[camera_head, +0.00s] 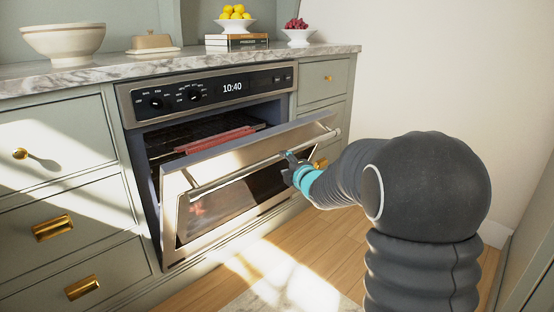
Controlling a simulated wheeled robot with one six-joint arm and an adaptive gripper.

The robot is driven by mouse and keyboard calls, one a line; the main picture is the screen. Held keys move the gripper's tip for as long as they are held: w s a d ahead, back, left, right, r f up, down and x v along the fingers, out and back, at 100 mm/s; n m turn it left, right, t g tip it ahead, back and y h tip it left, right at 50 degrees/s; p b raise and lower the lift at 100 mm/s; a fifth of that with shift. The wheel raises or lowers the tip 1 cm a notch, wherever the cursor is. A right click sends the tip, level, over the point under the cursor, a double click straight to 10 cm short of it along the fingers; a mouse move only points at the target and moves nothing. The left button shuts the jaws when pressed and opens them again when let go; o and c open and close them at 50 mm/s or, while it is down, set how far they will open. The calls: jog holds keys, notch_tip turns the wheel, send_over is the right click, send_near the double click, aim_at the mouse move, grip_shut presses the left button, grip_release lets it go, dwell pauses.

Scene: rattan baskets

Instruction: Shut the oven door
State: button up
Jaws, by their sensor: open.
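The oven (205,96) is built into the grey-green cabinets under the counter. Its door (240,215) is hinged low and stands partly open, its top edge tilted out toward me, with a gap above it showing the dark inside. A long bar handle (235,172) runs across the door's outer face near the top. My gripper (288,164) is at the right part of the handle, close to the door's front; its jaws are open. I cannot tell whether it touches the handle. My arm comes in from the right and hides some cabinet front.
A red-edged rack (215,139) shows inside the oven. Drawers with brass knobs flank it. The marble counter (120,66) bears a white bowl (63,42), a butter dish (152,43), books (236,43), and bowls of lemons and red fruit.

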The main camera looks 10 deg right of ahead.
aim_at(279, 158)
jog(key=x, duration=0.7)
grip_shut()
